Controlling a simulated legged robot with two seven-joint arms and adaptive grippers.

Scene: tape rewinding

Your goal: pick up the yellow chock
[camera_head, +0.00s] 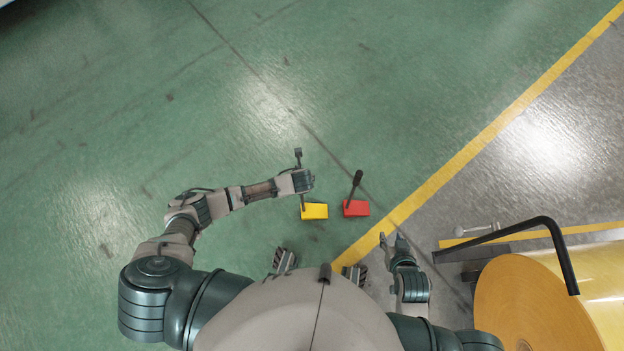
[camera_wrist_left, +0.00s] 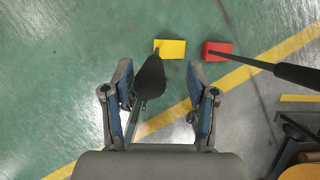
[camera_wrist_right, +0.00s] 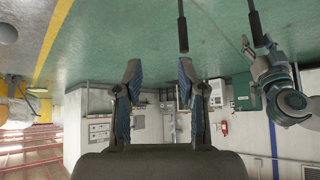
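The yellow chock (camera_head: 315,211) stands on the floor just ahead of me, left of the red chock; it also shows in the left wrist view (camera_wrist_left: 171,48). Its dark handle (camera_wrist_left: 150,78) rises toward the left wrist camera. My left gripper (camera_head: 303,187) is over the handle, hiding most of it in the head view. In the left wrist view its fingers are wide apart with the handle between them, nearer the left finger; contact with that finger is unclear. My right gripper (camera_head: 392,240) is open and empty, right of the chocks; its fingers are apart in the right wrist view (camera_wrist_right: 158,75).
The red chock (camera_head: 356,208) stands close beside the yellow one, its black handle (camera_head: 356,179) upright. A large yellow roll (camera_head: 540,305) and a bent black bar (camera_head: 510,228) are at the lower right. The green floor ahead and left is clear.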

